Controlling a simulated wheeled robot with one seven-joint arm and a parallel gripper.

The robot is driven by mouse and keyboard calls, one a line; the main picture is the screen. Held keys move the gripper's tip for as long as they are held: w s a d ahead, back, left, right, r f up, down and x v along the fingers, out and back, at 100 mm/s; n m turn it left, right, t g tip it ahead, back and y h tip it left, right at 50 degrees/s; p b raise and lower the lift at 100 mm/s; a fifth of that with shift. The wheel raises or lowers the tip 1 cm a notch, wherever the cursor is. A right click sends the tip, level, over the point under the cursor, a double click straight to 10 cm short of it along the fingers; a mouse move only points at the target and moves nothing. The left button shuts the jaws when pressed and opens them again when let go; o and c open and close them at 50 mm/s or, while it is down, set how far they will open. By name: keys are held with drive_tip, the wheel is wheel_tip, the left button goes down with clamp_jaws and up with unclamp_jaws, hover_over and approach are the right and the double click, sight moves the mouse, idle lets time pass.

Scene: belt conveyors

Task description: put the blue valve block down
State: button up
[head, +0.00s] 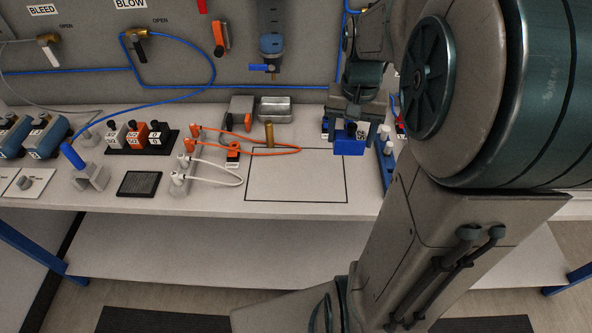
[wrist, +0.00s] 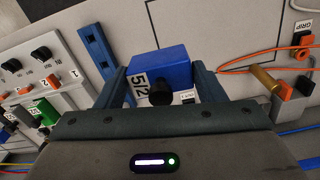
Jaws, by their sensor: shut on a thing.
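The blue valve block (head: 349,146) is in my gripper (head: 349,128), at the right side of the bench in the head view. In the wrist view the blue block (wrist: 163,68) sits between the two fingers of my gripper (wrist: 160,85), with a white "5/2" label and a black knob facing the palm. My gripper is shut on it. The block overlaps the right edge of a black-outlined rectangle (head: 296,201) on the bench in the head view. I cannot tell the exact height of the block above the bench.
A metal tray (head: 288,109) is behind.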

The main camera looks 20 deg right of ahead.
drive_tip(key=w+a+f, duration=0.1)
drive_tip(key=a+f, duration=0.1)
drive_tip(key=a, duration=0.1)
drive_tip(key=w+a+f, duration=0.2)
drive_tip(key=a, duration=0.1)
drive_tip(key=w+a+f+p, duration=0.1)
drive_tip(key=w+a+f, duration=0.1)
drive_tip(key=a, duration=0.2)
drive_tip(key=shift+w+f, duration=0.25)
drive_tip(key=shift+f, duration=0.4)
drive_tip(key=shift+f+p, duration=0.3)
drive_tip(key=shift+f, duration=1.55)
drive_tip(key=shift+w+f, duration=0.1)
drive_tip(key=shift+f, duration=0.1)
drive_tip(key=o, duration=1.3)
drive_tip(key=shift+r, duration=0.1)
